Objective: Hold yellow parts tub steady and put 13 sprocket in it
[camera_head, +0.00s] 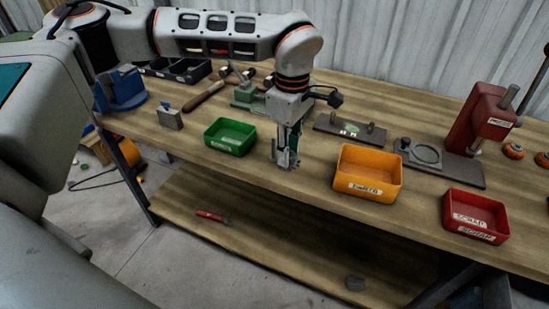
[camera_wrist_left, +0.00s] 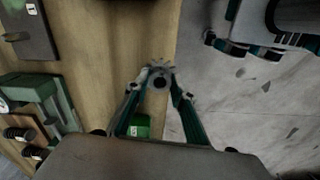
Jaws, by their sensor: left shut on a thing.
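The yellow parts tub (camera_head: 369,164) stands upright on the bench, right of my left gripper, with a white label on its front; its visible inside looks empty. My left gripper (camera_head: 287,160) points down near the bench's front edge, between the green tub and the yellow tub, apart from both. It is shut on a small grey toothed sprocket (camera_wrist_left: 160,80), seen between the fingertips in the left wrist view. Its tooth count is too small to read. No gripper touches the yellow tub. My right gripper is not in view.
A green tub (camera_head: 230,136) stands to the left and a red scrap tub (camera_head: 475,208) to the right. Behind are a fixture plate (camera_head: 340,125), a red press (camera_head: 479,122) and a hammer (camera_head: 205,92). Bare bench lies between gripper and yellow tub.

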